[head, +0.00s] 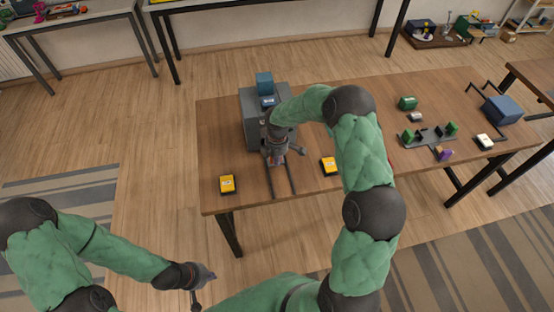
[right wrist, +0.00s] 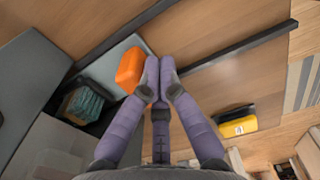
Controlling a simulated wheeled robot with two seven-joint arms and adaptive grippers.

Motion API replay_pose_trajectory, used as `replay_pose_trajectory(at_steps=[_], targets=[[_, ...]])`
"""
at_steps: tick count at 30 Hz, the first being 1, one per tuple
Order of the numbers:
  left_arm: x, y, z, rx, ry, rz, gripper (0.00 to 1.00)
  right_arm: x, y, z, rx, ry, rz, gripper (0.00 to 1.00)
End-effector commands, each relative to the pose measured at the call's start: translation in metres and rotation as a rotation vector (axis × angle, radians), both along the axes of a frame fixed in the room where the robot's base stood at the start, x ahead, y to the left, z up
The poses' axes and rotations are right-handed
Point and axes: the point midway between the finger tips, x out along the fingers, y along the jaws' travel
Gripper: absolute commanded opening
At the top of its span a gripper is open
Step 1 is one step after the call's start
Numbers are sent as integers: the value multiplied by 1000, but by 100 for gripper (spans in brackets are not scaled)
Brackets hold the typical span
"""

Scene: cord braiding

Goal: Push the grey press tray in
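The grey press (head: 255,130) stands on the wooden table. Its flat grey tray (right wrist: 104,73) lies between two dark rails in the right wrist view, with an orange block (right wrist: 130,70) at its outer edge. My right gripper (right wrist: 165,64) has its purple fingertips together, with nothing visible between them. They are beside the orange block; whether they touch it I cannot tell. In the head view my right gripper (head: 279,160) is at the press front and hides most of the tray. My left gripper (head: 208,275) hangs clear of the table, too small to read.
Dark rails (head: 291,179) run from the press to the table's front edge. Yellow boxes lie left (head: 227,184) and right (head: 329,167) of them. A blue block (head: 264,83) tops the press. A grey rack (head: 430,138) and a blue bin (head: 502,109) stand at right.

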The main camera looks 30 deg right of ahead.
Motion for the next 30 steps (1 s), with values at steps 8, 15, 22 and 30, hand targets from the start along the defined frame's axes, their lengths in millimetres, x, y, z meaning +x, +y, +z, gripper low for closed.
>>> replay_pose_trajectory(at_steps=[8, 15, 22, 30], targets=[[0, 0, 0, 0, 0, 0, 0, 5, -1, 0, 0, -1, 0, 0], [0, 0, -1, 0, 0, 0, 0, 8, -2, 0, 0, 0, 0, 0], [0, 0, -1, 0, 0, 0, 0, 12, -3, 0, 0, -1, -1, 0], [0, 0, -1, 0, 0, 0, 0, 10, -3, 0, 0, -1, 0, 0]])
